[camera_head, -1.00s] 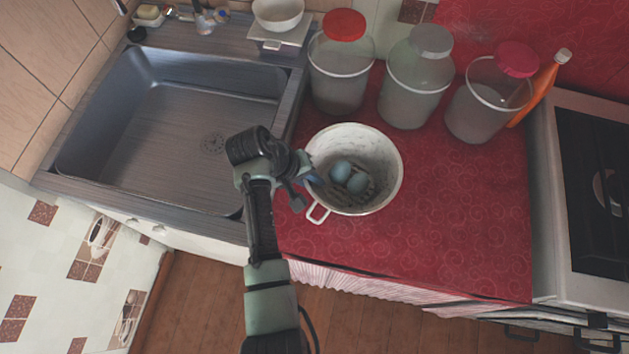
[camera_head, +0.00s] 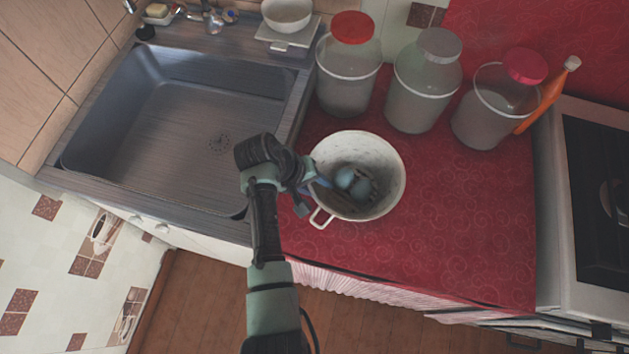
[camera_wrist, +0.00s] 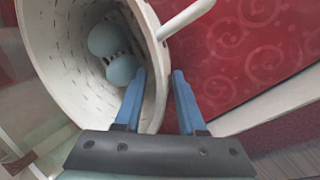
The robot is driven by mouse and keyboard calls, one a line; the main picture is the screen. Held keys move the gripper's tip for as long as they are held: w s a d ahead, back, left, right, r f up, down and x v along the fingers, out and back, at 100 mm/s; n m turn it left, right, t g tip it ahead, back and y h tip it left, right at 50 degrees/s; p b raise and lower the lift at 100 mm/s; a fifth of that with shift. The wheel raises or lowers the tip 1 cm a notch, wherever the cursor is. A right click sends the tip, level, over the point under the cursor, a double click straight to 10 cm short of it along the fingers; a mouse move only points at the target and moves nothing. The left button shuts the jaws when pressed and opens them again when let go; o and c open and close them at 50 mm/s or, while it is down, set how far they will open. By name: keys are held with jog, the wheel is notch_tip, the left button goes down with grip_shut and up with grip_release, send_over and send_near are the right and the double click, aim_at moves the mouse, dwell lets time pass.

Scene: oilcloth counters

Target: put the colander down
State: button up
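The white colander (camera_head: 385,150) is a round bowl with a wire-like handle loop (camera_head: 322,220) on its near left side. It is over the red counter at the right of the sink. Several bluish egg-like things (camera_head: 346,177) lie in it; they also show in the wrist view (camera_wrist: 107,40). My gripper (camera_head: 316,181) is at the colander's left rim.
Three lidded jars (camera_head: 346,95) (camera_head: 416,110) (camera_head: 484,125) stand behind the colander, with an orange bottle (camera_head: 546,97) beside them. The empty sink (camera_head: 150,150) is on the left, the stove (camera_head: 555,240) on the right. The red counter (camera_head: 455,235) is clear at front right.

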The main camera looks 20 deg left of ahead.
jog(key=v, duration=1.2)
jog(key=w+r+m+t+y, duration=0.1)
jog(key=w+r+t+y, duration=0.1)
jog(key=w+r+t, duration=0.5)
jog(key=w+r+m+y, duration=0.1)
jog(key=w+r+y, duration=0.1)
jog(key=w+r, duration=0.6)
jog(key=d+r+m+t+y, duration=0.1)
jog(key=d+r+t, duration=0.15)
jog(key=r, duration=0.65)
jog(key=d+r+m+t, duration=0.1)
jog(key=r+t, duration=0.3)
jog(key=r, duration=0.5)
jog(key=s+d+r+t, duration=0.3)
jog(key=s+r, duration=0.2)
jog(key=r, duration=0.4)
jog(key=s+d+r+m+t, duration=0.1)
jog(key=s+r+t, duration=0.3)
jog(key=r, duration=0.6)
jog(key=s+d+r+m+t, duration=0.1)
jog(key=s+d+r+t, duration=0.3)
jog(key=s+r, duration=0.4)
notch_tip(320, 180, up, 2)
jog(key=shift+d+r+h+p, duration=0.2)
jog(key=shift+d+h+p, duration=0.1)
jog(key=shift+p, duration=0.1)
